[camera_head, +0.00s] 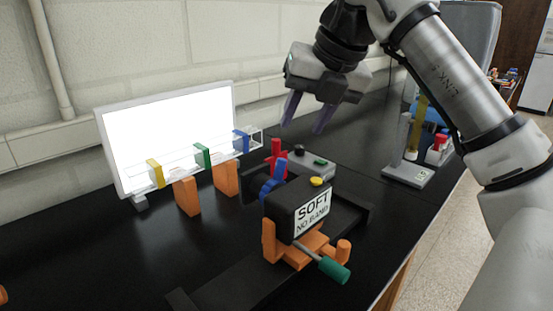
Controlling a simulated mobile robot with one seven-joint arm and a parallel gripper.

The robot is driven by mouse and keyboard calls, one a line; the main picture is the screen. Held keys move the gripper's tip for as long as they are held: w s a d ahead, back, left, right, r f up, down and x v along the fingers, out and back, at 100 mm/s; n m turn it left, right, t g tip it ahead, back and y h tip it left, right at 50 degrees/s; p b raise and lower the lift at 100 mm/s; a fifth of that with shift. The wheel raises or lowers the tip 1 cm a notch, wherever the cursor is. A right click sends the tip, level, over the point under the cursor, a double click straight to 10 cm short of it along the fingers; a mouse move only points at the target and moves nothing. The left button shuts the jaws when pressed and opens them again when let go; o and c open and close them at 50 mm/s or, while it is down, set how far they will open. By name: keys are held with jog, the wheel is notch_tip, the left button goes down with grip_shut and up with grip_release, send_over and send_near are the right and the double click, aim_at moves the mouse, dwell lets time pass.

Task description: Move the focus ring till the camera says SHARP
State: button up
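A black box camera (283,205) sits on an orange mount, and its rear label (313,213) reads "SOFT" and "NO BAND". A yellow button (316,181) is on its top. A blue ring-like part (272,183) with a raised tab is at the camera's front, facing the white panel; it looks like the focus ring, partly hidden by the body. My gripper (307,114) hangs above and behind the camera, its two purple fingers apart with nothing between them. It is clear of the blue ring.
A bright white panel (165,128) stands at the left behind a clear rail with yellow, green and blue bands. Orange supports (187,196) hold the rail. A red part (277,156) and a grey box (310,165) stand close behind the camera. A green-handled rod (335,270) sticks out in front.

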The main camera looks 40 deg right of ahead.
aim_at(283, 160)
jog(key=p+x, duration=0.1)
jog(key=x, duration=1.1)
jog(key=shift+a, duration=0.1)
grip_shut()
